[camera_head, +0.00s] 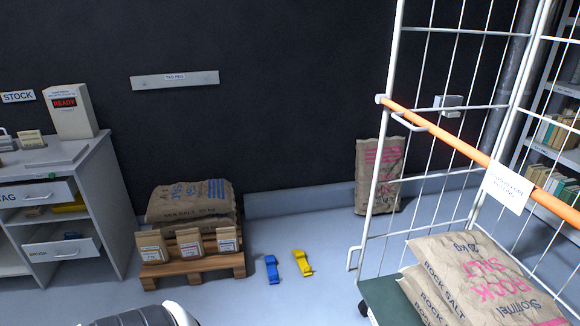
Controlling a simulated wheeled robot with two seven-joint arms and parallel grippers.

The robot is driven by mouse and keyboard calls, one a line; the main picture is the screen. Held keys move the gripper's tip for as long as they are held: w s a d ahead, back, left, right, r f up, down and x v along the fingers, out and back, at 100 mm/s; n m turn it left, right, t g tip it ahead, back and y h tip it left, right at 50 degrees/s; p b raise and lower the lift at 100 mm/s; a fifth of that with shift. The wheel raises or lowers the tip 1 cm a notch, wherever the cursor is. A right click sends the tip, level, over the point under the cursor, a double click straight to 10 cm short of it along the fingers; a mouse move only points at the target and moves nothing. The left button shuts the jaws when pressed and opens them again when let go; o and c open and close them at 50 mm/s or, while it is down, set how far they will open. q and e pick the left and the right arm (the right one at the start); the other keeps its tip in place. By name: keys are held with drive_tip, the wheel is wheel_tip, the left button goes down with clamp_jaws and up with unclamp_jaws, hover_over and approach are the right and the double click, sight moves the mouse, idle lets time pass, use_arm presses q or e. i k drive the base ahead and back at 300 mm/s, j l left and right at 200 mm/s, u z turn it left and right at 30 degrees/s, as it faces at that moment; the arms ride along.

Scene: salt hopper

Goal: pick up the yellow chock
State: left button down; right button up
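The yellow chock (302,263) lies on the blue-grey floor, a little right of the picture's middle. A blue chock (272,269) lies just to its left, a small gap apart. Both are right of the wooden pallet and left of the wire cage trolley. Neither of my grippers shows in the head view. A black and white rounded part, cut off by the bottom edge at the left, seems to be mine. Nothing covers the yellow chock.
A wooden pallet (196,268) carries sea salt sacks (190,200) and small bags. The wire cage trolley (392,95) with an orange bar (450,141) holds rock salt sacks (475,280). A sack (378,175) leans on the wall. A drawer cabinet (92,215) stands left. Floor around the chocks is clear.

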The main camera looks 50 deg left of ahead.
sight(299, 255)
drive_tip(key=u, duration=1.6)
